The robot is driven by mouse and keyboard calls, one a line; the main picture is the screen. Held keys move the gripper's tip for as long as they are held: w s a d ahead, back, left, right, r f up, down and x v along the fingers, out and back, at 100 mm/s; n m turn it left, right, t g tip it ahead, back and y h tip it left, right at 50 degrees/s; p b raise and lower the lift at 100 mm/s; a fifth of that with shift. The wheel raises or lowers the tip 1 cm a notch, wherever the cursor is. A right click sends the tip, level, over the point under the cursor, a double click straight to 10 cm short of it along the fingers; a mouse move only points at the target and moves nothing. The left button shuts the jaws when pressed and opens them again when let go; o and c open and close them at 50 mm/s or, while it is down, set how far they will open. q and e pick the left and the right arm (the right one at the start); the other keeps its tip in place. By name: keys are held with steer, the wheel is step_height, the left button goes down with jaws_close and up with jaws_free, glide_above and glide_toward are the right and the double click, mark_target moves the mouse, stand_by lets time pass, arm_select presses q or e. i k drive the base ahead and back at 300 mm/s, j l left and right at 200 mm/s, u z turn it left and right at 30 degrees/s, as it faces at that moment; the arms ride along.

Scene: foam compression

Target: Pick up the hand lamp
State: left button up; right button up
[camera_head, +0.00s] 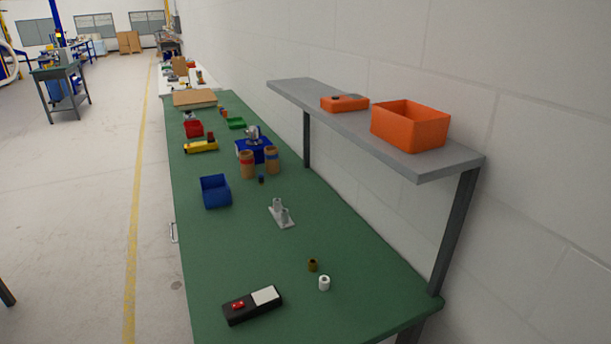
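A black hand-held device (240,311) with a red switch and a white panel lies at the near end of the green workbench (235,255). It may be the hand lamp. A yellow and black tool (200,146) lies farther back near the bench's left edge; it is too small to identify. Neither of my grippers shows in the head view.
A white roll (324,283) and a brown cylinder (312,265) stand right of the black device. A grey fixture (282,217), a blue bin (215,191) and two brown containers (247,166) stand farther back. A grey shelf (435,162) with orange bins (409,127) overhangs the right side.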

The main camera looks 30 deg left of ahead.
mark_target(265, 300)
steer(key=u, duration=1.4)
steer(key=j+z, duration=0.2)
steer(key=j, duration=0.3)
